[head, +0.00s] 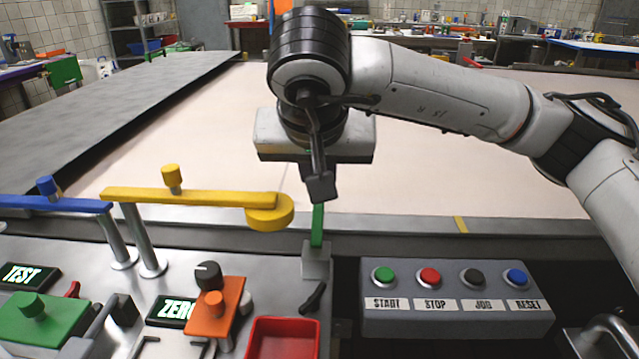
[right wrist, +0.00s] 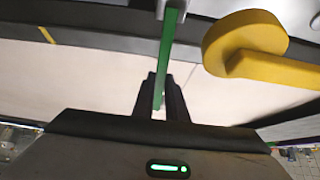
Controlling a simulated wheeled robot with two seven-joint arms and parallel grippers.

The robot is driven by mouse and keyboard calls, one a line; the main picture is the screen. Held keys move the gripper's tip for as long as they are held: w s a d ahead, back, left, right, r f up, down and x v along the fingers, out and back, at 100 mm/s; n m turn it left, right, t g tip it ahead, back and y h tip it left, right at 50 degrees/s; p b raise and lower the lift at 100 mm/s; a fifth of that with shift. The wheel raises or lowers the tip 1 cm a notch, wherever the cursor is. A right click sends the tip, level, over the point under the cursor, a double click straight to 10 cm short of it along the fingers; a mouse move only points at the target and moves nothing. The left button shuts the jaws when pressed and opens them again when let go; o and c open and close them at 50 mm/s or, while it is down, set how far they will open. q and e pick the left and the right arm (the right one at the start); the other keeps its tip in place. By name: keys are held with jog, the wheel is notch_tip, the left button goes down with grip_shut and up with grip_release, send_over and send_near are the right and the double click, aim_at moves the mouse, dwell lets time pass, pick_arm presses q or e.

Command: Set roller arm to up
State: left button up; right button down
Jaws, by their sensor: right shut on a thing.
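A green lever (head: 317,228) stands upright from a small grey block (head: 316,260) on the front panel. My right gripper (right wrist: 160,92) is shut on this green lever, which shows as a green strip (right wrist: 168,45) between its dark fingers. In the head view the gripper's body hides the lever's upper part and the fingertips. A yellow arm (head: 190,197) with a round end (head: 269,212) lies level, just left of the lever. The round end also shows in the right wrist view (right wrist: 243,38), apart from the fingers. No label shows which part is the roller arm. My left gripper is out of view.
A grey button box (head: 455,315) stands front right. A red tray (head: 284,340), an orange block (head: 214,318) with knobs and a green block (head: 38,318) are front left. A blue bar (head: 50,203) is at the left. The wide pale surface (head: 430,140) behind is clear.

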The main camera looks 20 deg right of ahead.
jog(key=c, duration=1.8)
grip_release()
jog(key=shift+o, duration=0.2)
jog(key=p+v, duration=0.1)
jog(key=v, duration=0.9)
jog(key=shift+r, duration=0.2)
jog(key=shift+s, duration=0.15)
